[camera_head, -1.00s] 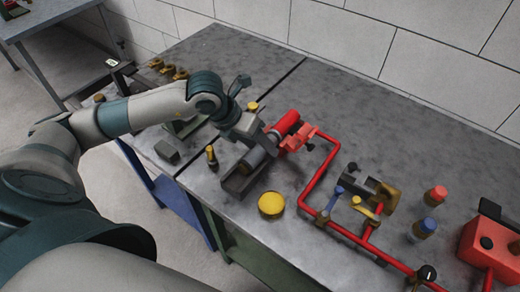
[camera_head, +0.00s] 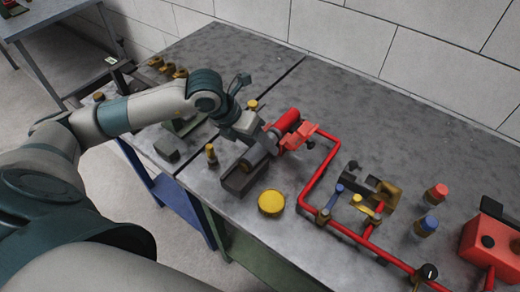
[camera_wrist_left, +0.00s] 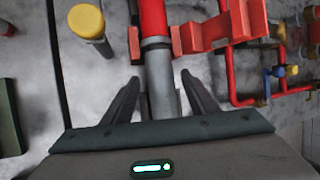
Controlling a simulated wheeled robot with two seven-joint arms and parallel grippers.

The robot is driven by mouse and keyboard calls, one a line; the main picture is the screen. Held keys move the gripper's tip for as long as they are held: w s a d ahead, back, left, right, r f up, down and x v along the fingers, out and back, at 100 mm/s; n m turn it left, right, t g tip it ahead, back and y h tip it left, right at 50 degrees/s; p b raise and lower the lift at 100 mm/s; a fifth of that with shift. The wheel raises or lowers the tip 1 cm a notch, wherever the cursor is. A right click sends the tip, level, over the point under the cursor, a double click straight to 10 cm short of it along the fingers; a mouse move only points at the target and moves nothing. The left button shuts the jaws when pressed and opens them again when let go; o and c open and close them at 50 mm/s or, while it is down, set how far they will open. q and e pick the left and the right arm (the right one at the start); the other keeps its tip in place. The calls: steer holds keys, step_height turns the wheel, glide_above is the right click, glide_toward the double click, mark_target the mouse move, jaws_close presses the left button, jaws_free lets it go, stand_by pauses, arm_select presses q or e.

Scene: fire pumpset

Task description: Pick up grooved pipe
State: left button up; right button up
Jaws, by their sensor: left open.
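The grooved pipe appears to be the dark grey cylinder (camera_head: 255,158) lying in a dark holder (camera_head: 238,183) on the bench, in line with a red cylinder (camera_head: 288,121). In the left wrist view the grey pipe (camera_wrist_left: 161,98) runs up to the red cylinder (camera_wrist_left: 153,22). My left gripper (camera_head: 264,143) is over the pipe's far part and partly hides it. In the wrist view its open fingers (camera_wrist_left: 161,80) stand on either side of the pipe, apparently with gaps. The pipe's lower end is hidden by the gripper body there. My right gripper is not in view.
A red clamp-like part (camera_head: 296,137) and red piping (camera_head: 318,182) lie close on the right. A small brass fitting (camera_head: 211,155) and a yellow disc (camera_head: 271,202) are near the holder.

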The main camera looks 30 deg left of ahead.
arm_select(q)
steer(key=shift+a+f+b, duration=0.1)
steer(key=shift+f+b, duration=0.1)
steer(key=shift+b, duration=0.1)
stand_by(0.4)
jaws_close()
